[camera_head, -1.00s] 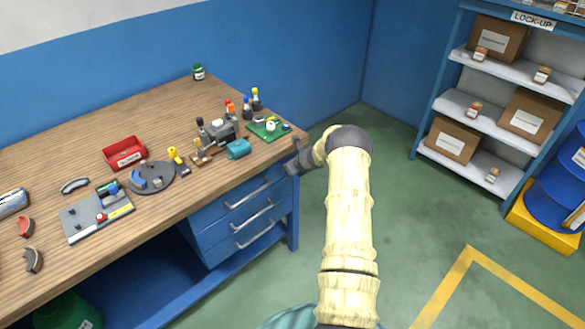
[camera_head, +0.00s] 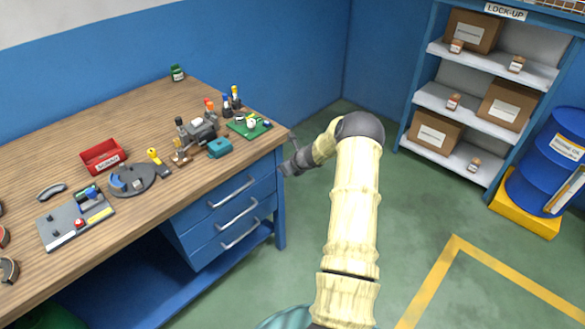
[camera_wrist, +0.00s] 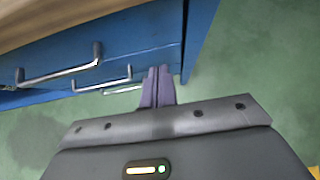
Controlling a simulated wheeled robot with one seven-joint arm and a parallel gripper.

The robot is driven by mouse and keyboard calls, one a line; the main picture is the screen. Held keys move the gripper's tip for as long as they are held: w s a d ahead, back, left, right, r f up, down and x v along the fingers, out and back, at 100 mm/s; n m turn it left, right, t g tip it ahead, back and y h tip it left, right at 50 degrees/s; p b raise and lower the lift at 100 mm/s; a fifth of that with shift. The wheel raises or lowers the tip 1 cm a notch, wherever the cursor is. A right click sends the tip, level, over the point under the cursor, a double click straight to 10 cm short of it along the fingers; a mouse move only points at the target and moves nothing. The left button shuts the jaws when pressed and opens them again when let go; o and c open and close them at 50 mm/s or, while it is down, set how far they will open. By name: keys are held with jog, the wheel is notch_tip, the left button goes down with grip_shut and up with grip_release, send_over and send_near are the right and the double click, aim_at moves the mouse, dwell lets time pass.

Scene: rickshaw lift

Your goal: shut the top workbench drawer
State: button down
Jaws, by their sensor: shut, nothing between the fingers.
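The workbench has a bank of blue drawers with silver bar handles under its right end. The top drawer (camera_head: 256,188) is the uppermost, just below the wooden top; it also shows in the wrist view (camera_wrist: 125,44). It looks close to flush with the drawers below; I cannot tell whether a small gap remains. My gripper (camera_head: 284,171) is beside the bench's front right corner, right of the top handle. In the wrist view my gripper's fingers (camera_wrist: 158,70) are together and empty, pointing toward the drawer fronts' right end. Contact with the drawer cannot be made out.
The bench top (camera_head: 60,150) holds a red bin (camera_head: 102,156), a green circuit board (camera_head: 249,125) and several tools. A shelf rack (camera_head: 480,110) and a blue drum (camera_head: 548,160) stand at the right. Green floor right of the bench is clear.

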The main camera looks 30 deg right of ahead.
jog(key=a+v, duration=0.1)
jog(key=v, duration=0.5)
jog(key=shift+s+d+r, duration=0.25)
jog(key=shift+d+r, duration=0.05)
jog(key=shift+r, duration=0.05)
jog(key=shift+d, duration=0.1)
jog(key=shift+w, duration=0.1)
jog(key=s+a+r+n+g+p, duration=0.2)
jog(key=s+a+r+n, duration=0.2)
jog(key=a+r+n, duration=0.4)
jog(key=s+a+r+n+g+p, duration=0.2)
jog(key=s+a+r+n, duration=0.15)
jog(key=a+n, duration=0.55)
jog(key=s+a+r+n+p, duration=0.2)
jog(key=s+a+r+n, duration=0.2)
jog(key=s+n, duration=0.1)
jog(key=s+a+r+n+g+h+p, duration=0.1)
jog(key=s+a+r+n, duration=0.3)
jog(key=s+n, duration=0.2)
jog(key=s+a+r+n+g+h+p, duration=0.1)
jog(key=s+a+r+n, duration=0.3)
jog(key=s, duration=0.5)
jog(key=shift+r+n+p, duration=0.3)
jog(key=shift+n+p, duration=0.4)
jog(key=shift+p, duration=0.15)
